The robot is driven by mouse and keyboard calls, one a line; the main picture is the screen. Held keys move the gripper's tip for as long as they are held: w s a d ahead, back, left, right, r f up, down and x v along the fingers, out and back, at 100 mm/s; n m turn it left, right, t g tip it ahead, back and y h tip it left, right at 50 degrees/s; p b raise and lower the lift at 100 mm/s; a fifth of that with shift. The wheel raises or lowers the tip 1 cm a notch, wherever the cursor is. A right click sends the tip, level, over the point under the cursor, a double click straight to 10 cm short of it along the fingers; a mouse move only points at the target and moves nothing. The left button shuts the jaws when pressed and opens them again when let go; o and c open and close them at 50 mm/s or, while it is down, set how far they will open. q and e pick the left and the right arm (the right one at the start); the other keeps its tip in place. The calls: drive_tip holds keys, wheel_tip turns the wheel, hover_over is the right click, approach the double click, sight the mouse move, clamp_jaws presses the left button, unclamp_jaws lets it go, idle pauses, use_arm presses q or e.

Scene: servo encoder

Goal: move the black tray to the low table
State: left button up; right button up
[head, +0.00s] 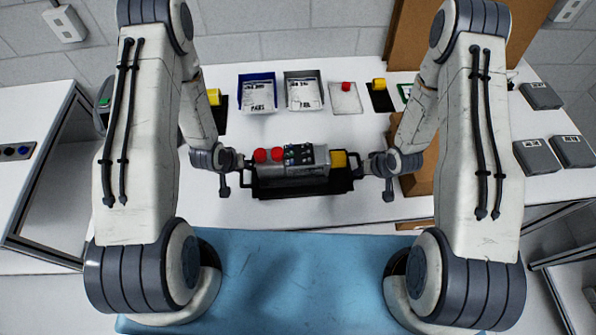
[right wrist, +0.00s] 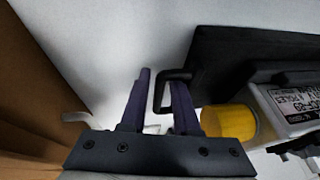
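The black tray (head: 262,188) is in the middle of the head view, between my two grippers, near the front edge of the white table. It carries two red-topped items, a grey box and a yellow item (head: 339,159). My right gripper (head: 366,166) is at the tray's right end. I cannot tell whether the tray touches the table.
The white table (head: 270,212) holds a blue bin (head: 257,92), a grey bin (head: 303,91) and small trays behind. A brown box (head: 417,180) stands close by my right gripper. Grey cases (head: 536,156) lie far right. A lower blue surface (head: 300,275) is in front.

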use_arm(q)
clamp_jaws()
use_arm(e)
clamp_jaws()
drive_tip(key=shift+r, duration=0.1)
idle(1.1)
